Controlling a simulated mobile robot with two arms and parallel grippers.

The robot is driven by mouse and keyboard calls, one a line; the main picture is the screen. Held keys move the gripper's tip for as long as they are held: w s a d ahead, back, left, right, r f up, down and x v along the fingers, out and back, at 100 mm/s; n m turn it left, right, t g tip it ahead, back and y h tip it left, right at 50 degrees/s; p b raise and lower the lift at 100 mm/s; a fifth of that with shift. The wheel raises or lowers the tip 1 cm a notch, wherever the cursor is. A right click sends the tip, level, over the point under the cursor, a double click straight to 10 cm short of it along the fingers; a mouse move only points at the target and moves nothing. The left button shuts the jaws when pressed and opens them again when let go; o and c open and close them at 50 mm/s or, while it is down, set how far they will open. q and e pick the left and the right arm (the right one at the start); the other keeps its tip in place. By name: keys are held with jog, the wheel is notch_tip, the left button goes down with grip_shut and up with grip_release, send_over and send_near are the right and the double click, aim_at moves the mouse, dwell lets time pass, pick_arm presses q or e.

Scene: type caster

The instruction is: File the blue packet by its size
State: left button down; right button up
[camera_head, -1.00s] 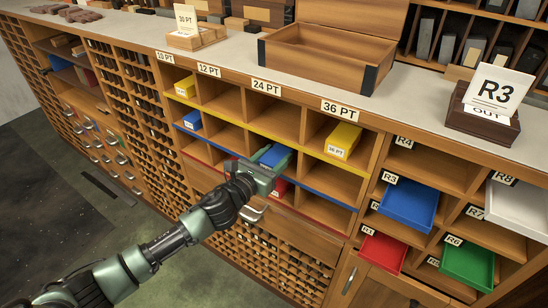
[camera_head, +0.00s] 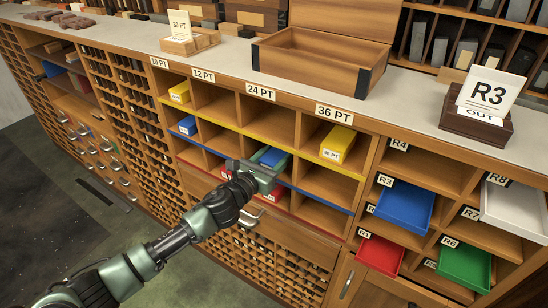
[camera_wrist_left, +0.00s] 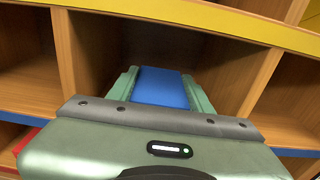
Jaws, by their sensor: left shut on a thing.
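The blue packet (camera_head: 271,157) is between the jaws of my left gripper (camera_head: 262,170), which is shut on it. In the left wrist view the blue packet (camera_wrist_left: 162,87) points into a compartment between two wooden dividers, with a yellow edge strip above and a blue one below. In the head view this is the blue-edged row, under the 24 PT label (camera_head: 260,91). The packet's far end is in shadow, so how deep it reaches is hard to tell. Another blue packet (camera_head: 188,125) sits in the left column of that row. My right gripper is not in view.
Yellow packets stand in the top row, at left (camera_head: 180,92) and under 36 PT (camera_head: 338,144). A card stand (camera_head: 183,28) and an open wooden box (camera_head: 313,53) are on the counter. Coloured trays, including a blue one (camera_head: 405,207), are at right.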

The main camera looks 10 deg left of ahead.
aim_at(267, 164)
pick_arm(q)
jog(key=shift+w+d+r, duration=0.15)
jog(key=shift+w+r, duration=0.05)
jog(key=shift+w, duration=0.25)
jog(key=c, duration=0.6)
grip_release()
jog(key=shift+s, duration=0.1)
jog(key=shift+o, duration=0.2)
jog(key=shift+f, duration=0.25)
jog(key=shift+s, duration=0.25)
jog(key=v, duration=0.7)
jog(key=shift+s+r+b, duration=0.15)
jog(key=shift+r+b, duration=0.1)
jog(key=shift+b, duration=0.15)
